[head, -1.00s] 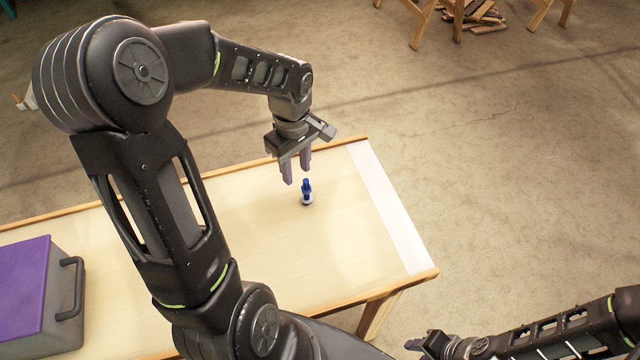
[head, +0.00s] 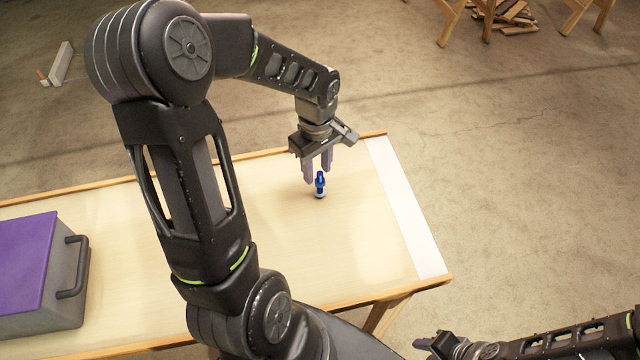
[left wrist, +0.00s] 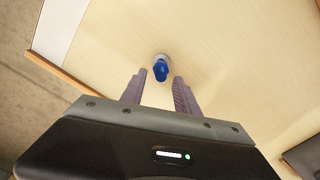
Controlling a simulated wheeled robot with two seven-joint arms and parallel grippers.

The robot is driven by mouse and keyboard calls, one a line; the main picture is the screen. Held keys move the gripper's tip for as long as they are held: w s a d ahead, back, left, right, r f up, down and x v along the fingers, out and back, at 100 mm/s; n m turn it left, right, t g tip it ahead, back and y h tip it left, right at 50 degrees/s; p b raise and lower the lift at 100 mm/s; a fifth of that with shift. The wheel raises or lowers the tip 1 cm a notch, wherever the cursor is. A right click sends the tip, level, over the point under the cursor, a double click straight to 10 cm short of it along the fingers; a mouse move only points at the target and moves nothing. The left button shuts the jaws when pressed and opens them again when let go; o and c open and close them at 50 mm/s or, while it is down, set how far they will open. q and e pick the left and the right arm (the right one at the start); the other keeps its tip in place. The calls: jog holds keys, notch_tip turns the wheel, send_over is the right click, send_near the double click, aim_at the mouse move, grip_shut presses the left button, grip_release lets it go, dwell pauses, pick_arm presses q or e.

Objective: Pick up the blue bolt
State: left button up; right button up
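The blue bolt (head: 320,178) stands upright on a small pale base (head: 320,194) on the light wooden table, towards its right end. In the left wrist view the bolt (left wrist: 160,70) lies in line with the gap between the fingers, at or just past their tips. My left gripper (head: 317,172) points down over the table at the bolt, its two purple-grey fingers apart and nothing held between them. The left wrist view shows the open fingers (left wrist: 157,82) too. My right gripper (head: 425,344) is low at the bottom right, off the table; its finger opening is unclear.
A grey case with a purple lid (head: 25,262) and a dark handle stands on the table's left part. A white strip (head: 408,207) runs along the table's right end. The tabletop (head: 370,245) around the bolt is clear. Trestles and wood scraps (head: 503,12) lie far back.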

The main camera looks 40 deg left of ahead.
aim_at(319, 182)
pick_arm(q)
jog(key=shift+d+f+p, duration=0.2)
jog(key=shift+f+p, duration=0.4)
jog(key=shift+f, duration=2)
grip_shut()
